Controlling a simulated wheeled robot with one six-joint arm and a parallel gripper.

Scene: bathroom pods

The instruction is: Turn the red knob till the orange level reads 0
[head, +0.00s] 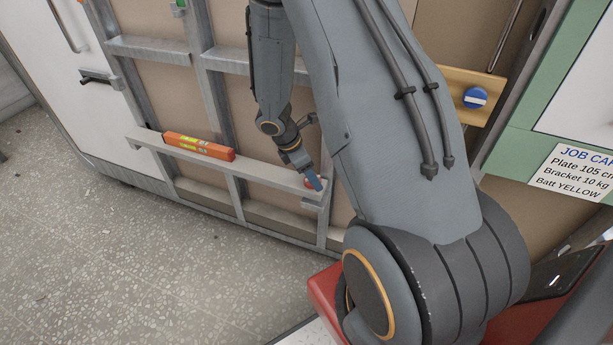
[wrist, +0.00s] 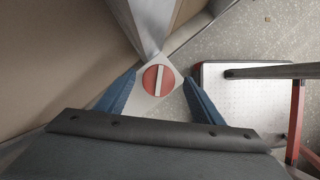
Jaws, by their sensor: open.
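The orange level (head: 200,146) lies on a grey metal rail (head: 258,172) low on the wall frame in the head view. Its yellow-green display text is too small to read surely. The red knob (wrist: 150,79) is a round disc with a white bar across it, on a pale plate at the rail's right end. In the head view the red knob is mostly hidden by my gripper (head: 316,184). In the wrist view my gripper (wrist: 160,92) is open, with one blue finger on each side of the knob. Gaps show between the fingers and the knob.
A blue knob (head: 475,98) with a white bar sits on a wooden board to the right. A job card (head: 575,172) is on the green frame. A red-framed platform (wrist: 240,95) stands to the right in the wrist view. The speckled floor (head: 90,240) at left is clear.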

